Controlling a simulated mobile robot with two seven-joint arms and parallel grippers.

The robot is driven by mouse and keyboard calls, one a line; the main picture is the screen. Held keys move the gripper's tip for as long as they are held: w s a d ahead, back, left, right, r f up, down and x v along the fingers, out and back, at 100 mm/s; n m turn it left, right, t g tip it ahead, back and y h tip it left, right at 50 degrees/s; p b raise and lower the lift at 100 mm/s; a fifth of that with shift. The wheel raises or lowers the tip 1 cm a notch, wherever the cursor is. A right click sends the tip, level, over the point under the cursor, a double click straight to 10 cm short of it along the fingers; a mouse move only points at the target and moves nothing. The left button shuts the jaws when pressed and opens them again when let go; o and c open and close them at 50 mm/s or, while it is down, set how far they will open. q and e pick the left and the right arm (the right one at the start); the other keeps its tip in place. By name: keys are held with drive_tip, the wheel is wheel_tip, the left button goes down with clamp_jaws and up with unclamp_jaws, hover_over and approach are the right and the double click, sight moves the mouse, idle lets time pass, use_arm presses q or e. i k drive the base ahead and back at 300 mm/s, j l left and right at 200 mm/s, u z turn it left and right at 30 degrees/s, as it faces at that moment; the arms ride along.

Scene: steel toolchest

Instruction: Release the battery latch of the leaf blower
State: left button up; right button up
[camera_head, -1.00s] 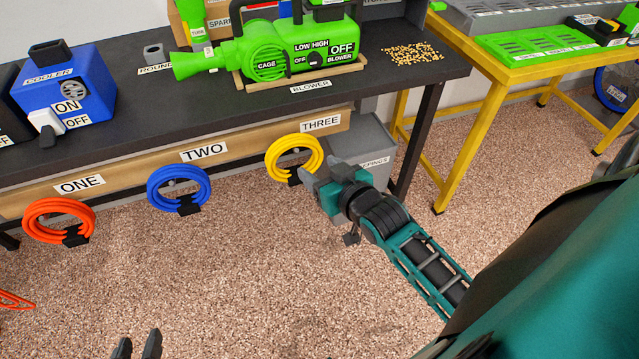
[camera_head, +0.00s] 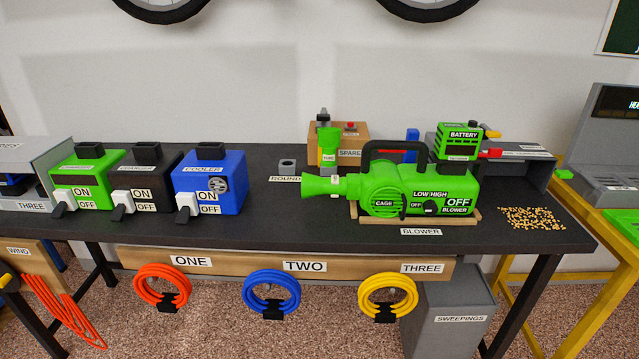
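The green leaf blower (camera_head: 410,196) rests on a wooden cradle on the dark bench, its nozzle pointing left. It has a black handle on top and labels reading CAGE, LOW, HIGH, OFF and BLOWER. The green battery (camera_head: 458,146), labelled BATTERY, sits upright on the blower's right rear top. Neither of my grippers is in view.
Left on the bench (camera_head: 270,225) stand green, black and blue (camera_head: 209,181) switch boxes. A wooden SPARE box (camera_head: 351,143) and a grey open box (camera_head: 528,168) stand behind the blower. Yellow pellets (camera_head: 531,218) lie to its right. Hoses hang along the front; the bench before the blower is clear.

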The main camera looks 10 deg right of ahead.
sight(493, 153)
drive_tip(key=z, duration=1.25)
drive_tip(key=u, duration=0.5)
drive_tip(key=i+l+u, duration=0.1)
drive_tip(key=l+u, duration=0.65)
drive_tip(key=u, duration=0.2)
drive_tip(key=l+u, duration=0.15)
drive_tip(key=l, duration=0.3)
drive_tip(key=k+l+u, duration=0.2)
drive_tip(key=l, duration=0.85)
drive_tip(key=k+l, duration=0.1)
drive_tip(key=l, duration=0.45)
